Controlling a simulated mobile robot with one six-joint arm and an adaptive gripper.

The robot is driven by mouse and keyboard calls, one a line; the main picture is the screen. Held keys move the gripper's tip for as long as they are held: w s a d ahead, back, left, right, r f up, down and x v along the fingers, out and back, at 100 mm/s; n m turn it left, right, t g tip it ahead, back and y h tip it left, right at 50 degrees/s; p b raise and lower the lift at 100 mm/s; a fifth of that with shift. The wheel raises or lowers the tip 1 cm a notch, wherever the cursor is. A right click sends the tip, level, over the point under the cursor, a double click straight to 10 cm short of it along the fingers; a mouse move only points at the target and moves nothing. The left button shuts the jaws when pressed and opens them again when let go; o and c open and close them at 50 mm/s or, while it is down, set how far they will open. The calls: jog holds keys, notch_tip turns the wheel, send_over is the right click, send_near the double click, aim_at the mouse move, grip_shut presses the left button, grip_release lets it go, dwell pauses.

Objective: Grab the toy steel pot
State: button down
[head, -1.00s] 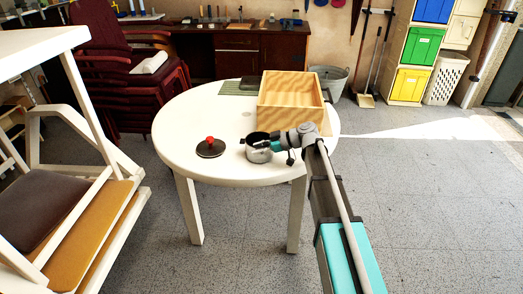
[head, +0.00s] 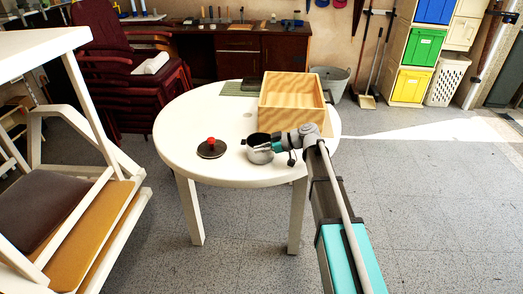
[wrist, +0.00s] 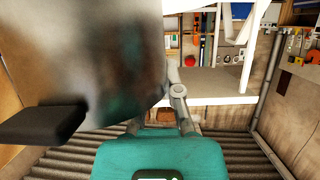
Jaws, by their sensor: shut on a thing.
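The toy steel pot (head: 260,156) is a small shiny pot over the near right part of the round white table (head: 190,120). It looks tilted, and I cannot tell whether it still touches the tabletop. My gripper (head: 272,147) is shut on the pot from its right side. In the wrist view the pot's steel wall (wrist: 105,50) fills the upper left, with a black handle (wrist: 42,134) sticking out to the left. The fingertips are mostly hidden behind the pot. A dark lid with a red knob (head: 211,149) lies on the table left of the pot.
An open wooden box (head: 290,100) stands just behind the pot, close to my gripper. A green mat (head: 238,89) lies at the table's back. A white shelf frame (head: 75,75) stands at the left. The table's left part is clear.

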jog(key=shift+r+p, duration=1.3)
jog(key=shift+r, duration=0.05)
jog(key=w+a+r+p, duration=0.9)
jog(key=a+r+p, duration=0.1)
jog(key=shift+w+a, duration=0.15)
jog(key=shift+w, duration=0.1)
